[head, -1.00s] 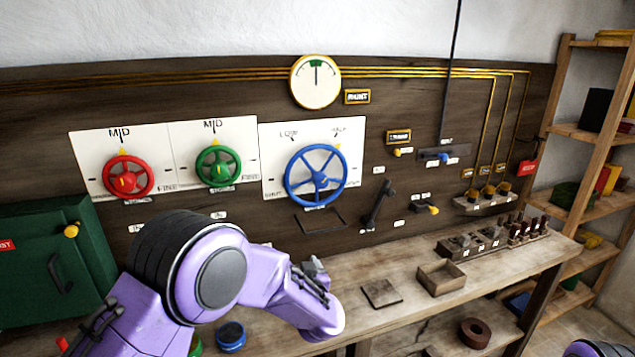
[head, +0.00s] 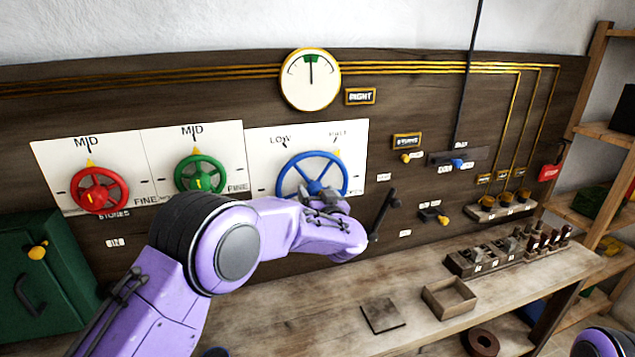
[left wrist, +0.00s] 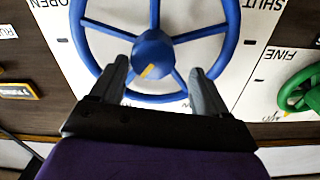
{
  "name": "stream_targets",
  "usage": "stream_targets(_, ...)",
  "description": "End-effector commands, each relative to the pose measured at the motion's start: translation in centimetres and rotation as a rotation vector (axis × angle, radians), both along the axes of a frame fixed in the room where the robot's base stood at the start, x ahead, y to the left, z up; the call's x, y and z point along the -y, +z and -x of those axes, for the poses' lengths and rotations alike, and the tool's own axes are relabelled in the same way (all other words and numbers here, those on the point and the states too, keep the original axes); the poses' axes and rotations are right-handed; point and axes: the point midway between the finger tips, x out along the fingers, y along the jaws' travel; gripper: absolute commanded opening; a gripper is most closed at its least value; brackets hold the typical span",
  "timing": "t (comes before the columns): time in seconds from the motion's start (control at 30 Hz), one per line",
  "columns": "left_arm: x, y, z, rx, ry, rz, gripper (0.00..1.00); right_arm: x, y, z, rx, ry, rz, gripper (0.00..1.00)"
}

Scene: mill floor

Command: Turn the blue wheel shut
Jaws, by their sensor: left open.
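The blue wheel (head: 311,158) is mounted on a white plate (head: 352,160) on the wooden panel, with LOW marked at its upper left. My left gripper (head: 325,192) is in front of the wheel's lower part and hides some of its rim. In the left wrist view, which is upside down, the blue wheel (left wrist: 152,48) fills the top middle, with a yellow mark on its hub. There the left gripper (left wrist: 158,70) is open, its fingers on either side of the hub, over the wheel. I cannot tell whether they touch it. My right gripper does not show.
A red wheel (head: 98,190) and a green wheel (head: 200,178) are to the left. A round gauge (head: 310,79) hangs above. A dark lever (head: 383,214) is just right of my left gripper. The wooden bench (head: 300,318) below holds a small open box (head: 449,299).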

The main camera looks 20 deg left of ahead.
Motion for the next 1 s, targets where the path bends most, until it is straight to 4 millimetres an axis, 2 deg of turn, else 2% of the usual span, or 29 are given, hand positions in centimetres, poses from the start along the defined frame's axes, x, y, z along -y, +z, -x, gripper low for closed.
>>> stream_targets(0.03, -0.7, 0.0, -1.2, -0.004, 0.004, 0.002, 0.76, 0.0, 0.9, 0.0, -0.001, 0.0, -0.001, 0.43)
stream_targets(0.1, -1.2, -0.3, -2.4, -0.009, 0.004, 0.002, 0.76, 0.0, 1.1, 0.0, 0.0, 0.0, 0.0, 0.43)
stream_targets(0.2, -1.7, -0.8, -3.4, -0.013, 0.003, -0.001, 0.76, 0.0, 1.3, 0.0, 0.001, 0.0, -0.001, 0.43)
stream_targets(0.47, -1.4, -1.0, -3.9, -0.013, -0.003, -0.001, 0.76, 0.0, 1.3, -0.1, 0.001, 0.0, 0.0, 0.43)
stream_targets(0.5, -1.4, -1.0, -3.9, -0.013, -0.004, 0.0, 0.72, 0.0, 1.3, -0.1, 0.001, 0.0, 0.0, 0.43)
stream_targets(0.67, -1.4, -0.9, -3.9, -0.012, -0.003, 0.001, 0.2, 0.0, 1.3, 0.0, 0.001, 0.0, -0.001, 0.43)
stream_targets(1.0, -1.4, -0.9, -3.9, 0.001, -0.004, 0.018, 0.2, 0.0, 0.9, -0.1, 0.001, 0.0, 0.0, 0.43)
